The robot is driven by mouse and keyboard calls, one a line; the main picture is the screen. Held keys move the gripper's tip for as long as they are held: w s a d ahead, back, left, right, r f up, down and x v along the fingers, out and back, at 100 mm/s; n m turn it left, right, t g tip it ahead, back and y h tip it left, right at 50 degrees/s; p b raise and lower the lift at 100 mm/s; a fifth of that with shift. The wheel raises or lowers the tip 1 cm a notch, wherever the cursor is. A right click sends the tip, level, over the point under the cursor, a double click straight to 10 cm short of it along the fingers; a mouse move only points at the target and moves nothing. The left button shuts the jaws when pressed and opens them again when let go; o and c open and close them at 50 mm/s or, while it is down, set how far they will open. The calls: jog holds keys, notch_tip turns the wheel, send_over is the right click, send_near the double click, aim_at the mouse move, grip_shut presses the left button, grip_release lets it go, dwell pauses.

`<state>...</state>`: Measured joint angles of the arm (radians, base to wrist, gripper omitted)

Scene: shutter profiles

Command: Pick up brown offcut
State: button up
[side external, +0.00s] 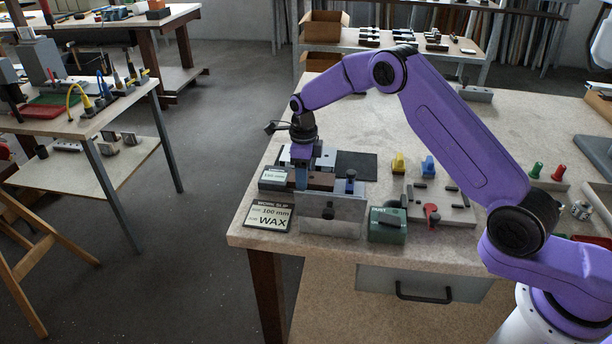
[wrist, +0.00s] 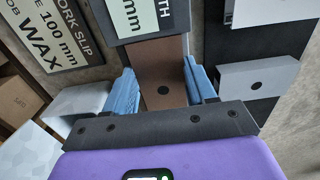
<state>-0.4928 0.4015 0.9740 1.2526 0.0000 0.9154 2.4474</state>
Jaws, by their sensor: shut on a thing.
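The fingers hide the rest. Whether it rests on something or is lifted I cannot tell.
A grey block with a millimetre label (side external: 274,176) is close left of my gripper. A work slip reading "100 mm WAX" (side external: 269,216) lies at the bench edge. A pale metal plate (side external: 332,226) stands in front. A green box (side external: 387,226) is to the right.

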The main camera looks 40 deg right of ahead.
aim_at(317, 185)
jog(key=shift+r, duration=0.35)
notch_tip(317, 185, up, 2)
jog(key=shift+r, duration=0.1)
jog(key=s+r, duration=0.1)
jog(key=r, duration=0.1)
jog(key=s+r, duration=0.1)
jog(key=s, duration=0.1)
jog(key=s+d+r, duration=0.1)
jog(key=r, duration=0.1)
jog(key=shift+s+r, duration=0.3)
jog(key=s+d+r, duration=0.1)
jog(key=s+r, duration=0.3)
jog(key=s, duration=0.5)
jog(key=shift+d, duration=0.25)
jog(key=shift+s+r, duration=0.1)
dwell(1.3)
jog(key=a, duration=0.6)
notch_tip(317, 185, down, 7)
jog(key=shift+w+a+r, duration=0.15)
jog(key=shift+w, duration=0.25)
